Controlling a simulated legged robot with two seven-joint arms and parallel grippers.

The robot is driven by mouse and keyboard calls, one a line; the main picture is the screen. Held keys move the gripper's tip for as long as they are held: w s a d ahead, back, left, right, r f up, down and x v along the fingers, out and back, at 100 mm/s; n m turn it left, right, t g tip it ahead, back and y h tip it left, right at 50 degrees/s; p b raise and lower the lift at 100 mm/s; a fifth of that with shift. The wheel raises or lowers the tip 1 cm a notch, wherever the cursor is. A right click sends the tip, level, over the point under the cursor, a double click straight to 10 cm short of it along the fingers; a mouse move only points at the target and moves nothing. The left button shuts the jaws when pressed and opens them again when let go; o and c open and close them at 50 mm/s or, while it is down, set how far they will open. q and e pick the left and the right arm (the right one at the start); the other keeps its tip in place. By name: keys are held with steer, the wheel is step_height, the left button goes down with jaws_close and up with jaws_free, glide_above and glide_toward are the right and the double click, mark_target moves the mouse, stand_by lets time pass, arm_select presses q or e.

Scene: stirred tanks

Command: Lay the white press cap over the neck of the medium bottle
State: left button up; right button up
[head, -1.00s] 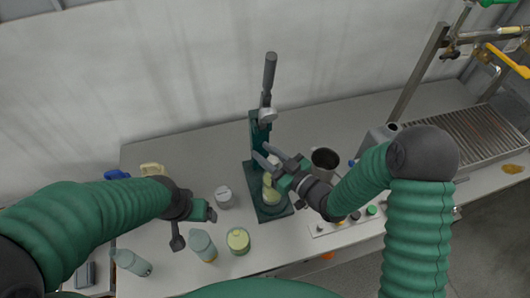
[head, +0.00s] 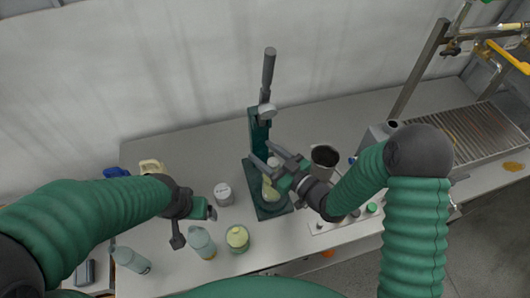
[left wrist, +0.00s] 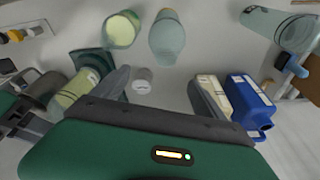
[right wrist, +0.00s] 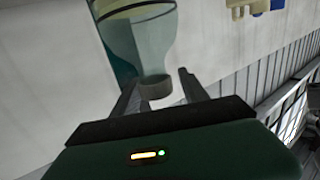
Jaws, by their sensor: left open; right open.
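The medium bottle (head: 271,190), clear with yellow liquid, stands on the base of the dark green press (head: 257,145); it also fills the top of the right wrist view (right wrist: 150,40). The white press cap (head: 274,162) shows as a small pale disc at the top of the bottle's neck, between the fingers; I cannot tell how it is seated. My right gripper (head: 268,157) is open, with a finger on each side of the neck in the right wrist view (right wrist: 160,88). My left gripper (head: 195,228) is open and empty, left of the press above the table.
A metal beaker (head: 324,159) stands close right of my right gripper. Blue (left wrist: 249,103) and cream (left wrist: 210,95) bottles are at the left end.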

steer(key=shift+s+d+r+p, duration=0.1)
steer(key=shift+d+r+p, duration=0.05)
steer(key=shift+r+p, duration=0.3)
steer(key=f+b+v, duration=0.1)
steer(key=b+v, duration=0.1)
steer(key=v, duration=1)
steer(key=w+d+f+m+g+h, duration=0.2)
steer(key=d+f+m+g+h, duration=0.3)
steer(key=d+h, duration=0.65)
steer(key=s+d+m+g, duration=0.1)
steer(key=s+m+g, duration=0.3)
steer(key=s, duration=0.7)
steer(key=shift+s+r+h, duration=0.3)
steer(key=shift+r+h, duration=0.05)
steer(key=shift+h, duration=0.1)
